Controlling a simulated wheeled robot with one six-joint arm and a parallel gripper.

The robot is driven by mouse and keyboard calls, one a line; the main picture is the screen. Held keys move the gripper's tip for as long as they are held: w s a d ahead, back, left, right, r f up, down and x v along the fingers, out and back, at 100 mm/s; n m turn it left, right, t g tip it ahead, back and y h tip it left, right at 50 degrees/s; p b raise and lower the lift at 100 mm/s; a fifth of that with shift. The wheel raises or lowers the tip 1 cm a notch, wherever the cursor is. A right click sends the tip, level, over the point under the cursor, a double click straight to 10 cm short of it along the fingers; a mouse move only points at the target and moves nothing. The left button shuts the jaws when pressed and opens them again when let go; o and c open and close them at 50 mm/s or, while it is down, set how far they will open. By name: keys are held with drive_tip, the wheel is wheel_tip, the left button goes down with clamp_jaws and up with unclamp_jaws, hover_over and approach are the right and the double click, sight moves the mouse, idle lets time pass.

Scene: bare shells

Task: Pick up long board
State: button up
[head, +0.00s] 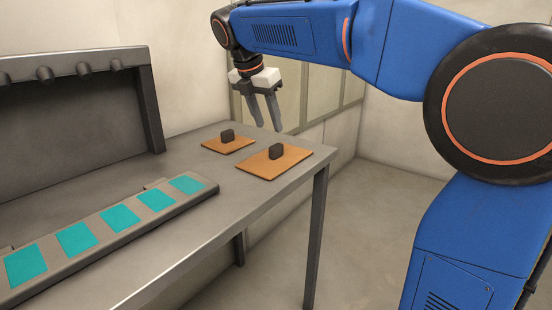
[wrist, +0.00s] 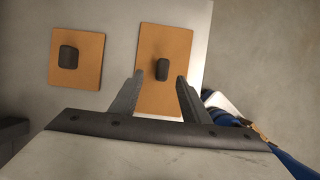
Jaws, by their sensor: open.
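The long board (head: 262,172) is a flat orange-brown plate with a dark block handle (head: 276,151), lying on the grey table near its right corner. In the wrist view the long board (wrist: 153,104) lies beyond my fingers, with its handle (wrist: 162,68) showing between the two tips. My gripper (head: 267,127) is open and empty, pointing down above the board, apart from the handle. It also shows at the bottom of the wrist view (wrist: 160,77). A shorter board (head: 215,147) with a similar handle lies beside it, to the left in the wrist view (wrist: 90,82).
A grey rack strip (head: 100,222) with several teal squares lies along the table's (head: 200,240) left part. A dark upright panel (head: 70,115) with knobs stands behind it. The table's right edge is close to the long board. Open floor (head: 385,230) lies to the right.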

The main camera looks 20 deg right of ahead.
sight(276, 145)
drive_tip(key=x, duration=0.4)
drive_tip(key=shift+s+x, duration=0.2)
drive_tip(key=shift+x, duration=1.15)
drive_tip(key=shift+s+x, duration=0.2)
drive_tip(key=shift+x, duration=1.2)
clamp_jaws()
